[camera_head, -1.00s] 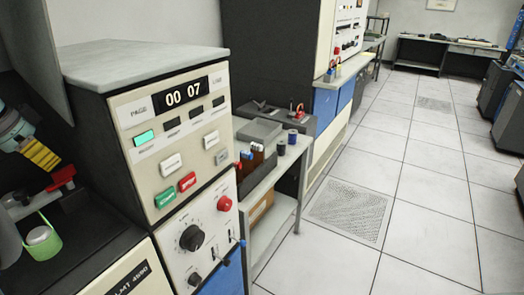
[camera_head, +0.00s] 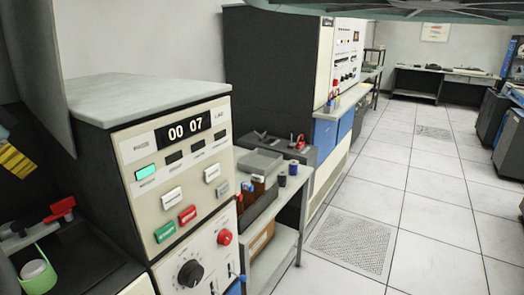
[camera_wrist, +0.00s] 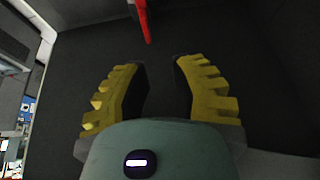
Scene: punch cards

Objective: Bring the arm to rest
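My gripper (camera_wrist: 160,64) shows in the wrist view with two yellow ridged fingers. They stand apart, with a clear gap and nothing between them. Beyond the fingertips is a dark surface, and a thin red part (camera_wrist: 143,20) comes in from the top, clear of the fingers. In the head view, only some yellow of my gripper (camera_head: 15,160) shows at the left edge, above a black machine top with a red part (camera_head: 60,209). Most of my arm is out of view there.
A cream control cabinet (camera_head: 146,207) showing 00 07 stands just right of the gripper. A green-and-white roll (camera_head: 38,277) lies at lower left. Beyond the cabinet is a small table (camera_head: 283,219) with boxes and spools. The tiled floor (camera_head: 430,220) at right is clear.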

